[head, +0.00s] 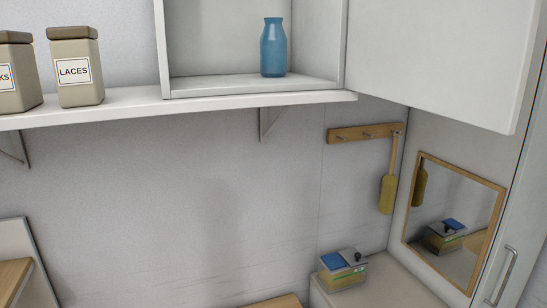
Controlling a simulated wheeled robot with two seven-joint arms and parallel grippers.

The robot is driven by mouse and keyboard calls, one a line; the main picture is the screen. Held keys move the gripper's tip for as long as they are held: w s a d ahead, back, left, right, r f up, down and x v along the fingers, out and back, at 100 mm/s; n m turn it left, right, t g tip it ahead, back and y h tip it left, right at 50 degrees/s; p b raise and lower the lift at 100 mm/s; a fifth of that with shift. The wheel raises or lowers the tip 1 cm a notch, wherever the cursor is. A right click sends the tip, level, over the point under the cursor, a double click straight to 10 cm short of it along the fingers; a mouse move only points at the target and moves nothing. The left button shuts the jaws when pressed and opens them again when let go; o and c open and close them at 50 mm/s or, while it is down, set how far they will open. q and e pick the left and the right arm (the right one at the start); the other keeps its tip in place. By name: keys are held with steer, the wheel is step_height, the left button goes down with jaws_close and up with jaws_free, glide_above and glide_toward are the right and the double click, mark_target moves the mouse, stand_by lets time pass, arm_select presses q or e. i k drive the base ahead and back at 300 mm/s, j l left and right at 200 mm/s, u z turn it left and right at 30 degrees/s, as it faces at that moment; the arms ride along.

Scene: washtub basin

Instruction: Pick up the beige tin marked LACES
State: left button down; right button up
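The beige tin marked LACES (77,82) stands upright on the white wall shelf (120,105) at the upper left. It has a brown lid and a white label facing me. A second beige tin (16,85) with a brown lid stands to its left, cut off by the picture's edge; only "KS" of its label shows. A gap separates the two tins. Neither of my grippers is in the head view.
An open cubby right of the LACES tin holds a blue bottle (273,48). A white cabinet door (440,50) juts out at upper right. A peg rail (352,133) with a hanging yellow brush, a framed mirror (452,220) and a small box (343,271) are at right.

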mark_target(74, 50)
steer(key=l+u, duration=0.15)
steer(key=u, duration=0.4)
steer(key=l+u, duration=0.2)
steer(key=l, duration=0.6)
steer(key=l+u, duration=0.2)
steer(key=l, duration=0.55)
steer(key=k+l+u, duration=0.2)
steer(key=l, duration=0.55)
steer(key=j+u, duration=0.15)
steer(key=j, duration=0.45)
steer(key=i+j+u, duration=0.2)
steer(key=j, duration=0.4)
steer(key=j+u, duration=0.15)
steer(key=j, duration=0.45)
